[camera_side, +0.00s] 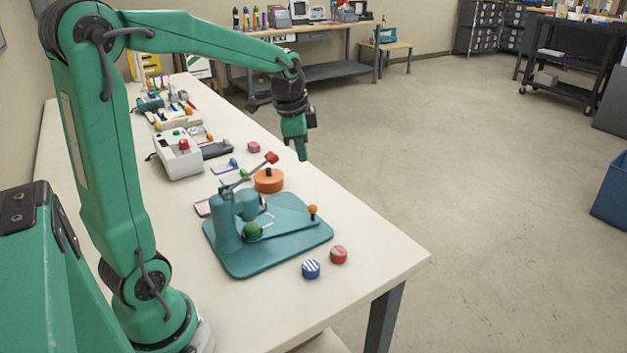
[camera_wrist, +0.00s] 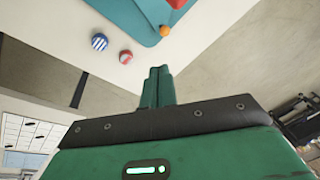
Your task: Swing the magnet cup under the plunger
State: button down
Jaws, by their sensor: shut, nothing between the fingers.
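A teal press stands on the white table, with a flat base plate (camera_side: 270,262), an upright column (camera_side: 228,232) and a lever ending in a red grip (camera_side: 271,158). A green ball (camera_side: 252,230) sits low by the column, and a small orange knob (camera_side: 312,210) stands at the plate's right edge. The knob also shows in the wrist view (camera_wrist: 165,31). I cannot tell the magnet cup or the plunger apart from the press's other parts. My gripper (camera_side: 303,157) is shut and empty, in the air above and beyond the press. Its fingers (camera_wrist: 159,76) are together in the wrist view.
A blue-striped cap (camera_side: 311,268) and a red cap (camera_side: 338,254) lie near the plate's front right corner. An orange round block (camera_side: 268,180) stands behind the press. A white box with a red button (camera_side: 178,157) and small tools fill the table's far part.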

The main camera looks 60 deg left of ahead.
jog(key=f+m, duration=0.1)
jog(key=m, duration=0.6)
jog(key=s+d+f+m, duration=0.1)
jog(key=f+m, duration=0.1)
jog(key=m, duration=0.6)
jog(key=f+m, duration=0.2)
jog(key=m, duration=0.5)
jog(key=shift+s+d+m+g, duration=0.15)
jog(key=shift+s+m+g, duration=0.1)
jog(key=shift+m+g, duration=0.05)
send_near(309, 225)
jog(key=shift+s+d+f, duration=0.15)
jog(key=shift+d+f, duration=0.15)
jog(key=shift+f, duration=0.3)
jog(key=shift+w+a+f, duration=0.3)
jog(key=shift+w, duration=0.2)
jog(key=shift+w+a+f, duration=0.25)
jog(key=shift+w+a, duration=0.1)
jog(key=shift+w, duration=0.1)
